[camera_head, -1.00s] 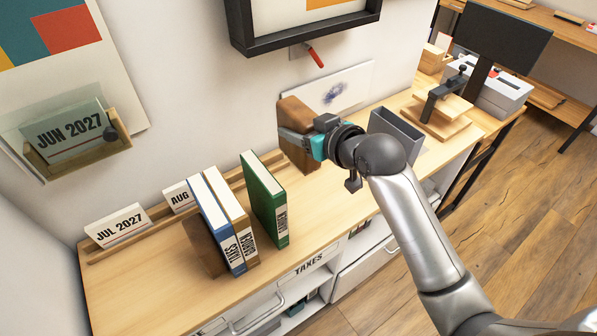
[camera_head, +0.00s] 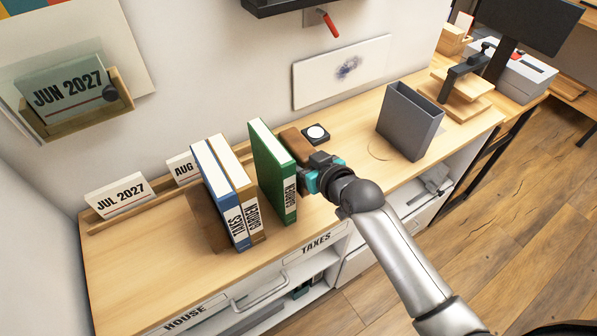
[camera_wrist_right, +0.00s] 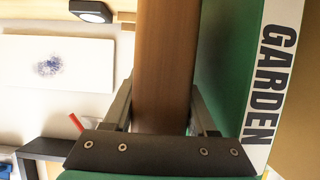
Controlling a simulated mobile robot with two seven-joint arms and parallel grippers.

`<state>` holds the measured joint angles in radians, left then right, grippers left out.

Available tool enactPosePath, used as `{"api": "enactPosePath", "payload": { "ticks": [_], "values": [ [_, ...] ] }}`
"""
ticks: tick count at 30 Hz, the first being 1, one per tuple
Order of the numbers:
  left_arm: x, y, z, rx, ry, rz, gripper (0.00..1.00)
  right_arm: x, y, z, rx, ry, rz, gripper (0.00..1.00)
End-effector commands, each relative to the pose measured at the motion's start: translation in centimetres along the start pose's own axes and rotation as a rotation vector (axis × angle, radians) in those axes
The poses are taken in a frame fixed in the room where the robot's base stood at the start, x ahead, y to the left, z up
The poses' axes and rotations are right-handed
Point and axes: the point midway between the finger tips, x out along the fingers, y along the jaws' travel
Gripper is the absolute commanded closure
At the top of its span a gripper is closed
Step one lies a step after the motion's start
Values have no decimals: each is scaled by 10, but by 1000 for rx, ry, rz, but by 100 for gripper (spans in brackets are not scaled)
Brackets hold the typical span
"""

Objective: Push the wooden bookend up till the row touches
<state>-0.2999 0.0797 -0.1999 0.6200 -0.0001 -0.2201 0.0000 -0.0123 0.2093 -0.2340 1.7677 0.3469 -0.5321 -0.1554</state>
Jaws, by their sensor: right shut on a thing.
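The wooden bookend (camera_head: 294,143) stands upright on the desk at the right end of the row. My right gripper (camera_head: 310,162) is shut on it; the wrist view shows the brown block (camera_wrist_right: 163,60) between both fingers (camera_wrist_right: 162,105). The green binder (camera_head: 268,165) is immediately left of the bookend; I cannot tell whether they touch. A gap separates the green binder from the tan binder (camera_head: 235,170), which stands against the blue binder (camera_head: 214,185). A second brown bookend (camera_head: 206,222) is left of the blue binder. My left gripper is out of view.
A grey open bin (camera_head: 410,120) stands on the desk to the right. A small black-and-white puck (camera_head: 316,133) lies behind my gripper. Calendar cards (camera_head: 117,196) stand in a wooden rail along the wall. The desk in front of the binders is narrow.

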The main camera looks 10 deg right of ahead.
Motion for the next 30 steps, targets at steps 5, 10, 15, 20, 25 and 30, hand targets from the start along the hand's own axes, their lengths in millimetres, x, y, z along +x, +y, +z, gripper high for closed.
{"api": "enactPosePath", "payload": {
  "ticks": [5, 10, 15, 20, 25, 30],
  "values": [
    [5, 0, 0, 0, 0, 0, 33, 6, 0, 10, 0, 9, 0, 100],
    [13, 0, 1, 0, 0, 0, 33, 15, 0, 32, -1, 9, 1, 100],
    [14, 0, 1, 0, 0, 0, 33, 18, 1, 38, -1, 12, 1, 100],
    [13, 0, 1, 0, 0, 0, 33, 17, 1, 37, -1, 12, 1, 100],
    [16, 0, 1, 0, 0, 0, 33, 19, 1, 41, -1, 11, 1, 100],
    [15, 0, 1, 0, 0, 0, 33, 18, 0, 44, -1, 1, 0, 30]
  ]
}}
